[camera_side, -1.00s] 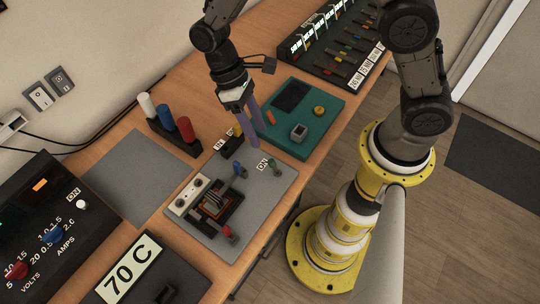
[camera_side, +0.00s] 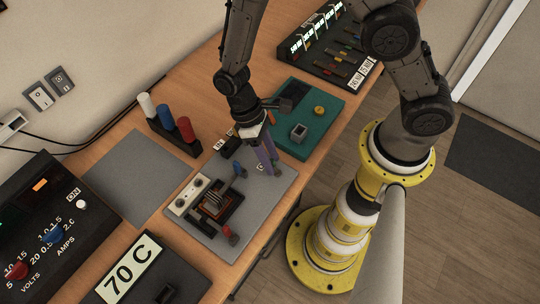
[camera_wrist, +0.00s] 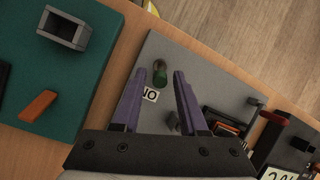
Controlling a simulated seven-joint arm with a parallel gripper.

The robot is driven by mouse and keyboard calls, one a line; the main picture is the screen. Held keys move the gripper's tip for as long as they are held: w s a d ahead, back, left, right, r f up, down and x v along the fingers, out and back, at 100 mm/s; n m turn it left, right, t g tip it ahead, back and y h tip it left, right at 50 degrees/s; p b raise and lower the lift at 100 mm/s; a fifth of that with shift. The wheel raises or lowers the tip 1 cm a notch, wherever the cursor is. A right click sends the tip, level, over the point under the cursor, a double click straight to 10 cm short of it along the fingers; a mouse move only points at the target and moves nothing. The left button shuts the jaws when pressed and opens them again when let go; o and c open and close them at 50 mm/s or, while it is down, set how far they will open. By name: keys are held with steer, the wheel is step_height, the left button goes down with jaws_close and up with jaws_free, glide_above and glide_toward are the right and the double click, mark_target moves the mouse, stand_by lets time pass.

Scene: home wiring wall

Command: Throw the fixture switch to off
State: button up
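The grey fixture plate (camera_side: 262,205) lies on the bench. Whether a finger touches the handle, I cannot tell.
A teal board (camera_side: 322,103) with a grey square socket (camera_side: 299,132) lies just behind the plate. A black rack (camera_side: 174,137) with white, blue and red cylinders stands to the left. A power supply (camera_side: 45,220) and a 70 C display (camera_side: 130,268) are nearer the camera.

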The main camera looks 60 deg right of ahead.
mark_target(278, 173)
jaws_close()
steer(key=shift+s+r, duration=0.1)
steer(key=s+t, duration=0.1)
steer(key=t, duration=0.3)
steer(key=shift+s+r, duration=0.2)
steer(key=shift+s, duration=0.2)
steer(key=shift+s+a+t, duration=0.25)
steer(key=shift+s+t, duration=0.3)
steer(key=shift+t, duration=0.35)
steer(key=shift+s+d+t, duration=0.2)
steer(key=shift+s+t, duration=0.15)
steer(key=shift+t, duration=0.55)
steer(key=shift+s+f+t, duration=0.2)
steer(key=shift+s+t, duration=0.15)
steer(key=shift+t, duration=0.5)
steer(key=shift+s+f+t, duration=0.15)
steer(key=shift+s+t, duration=0.2)
steer(key=shift+t, duration=0.5)
steer(key=shift+o, duration=1.2)
jaws_free()
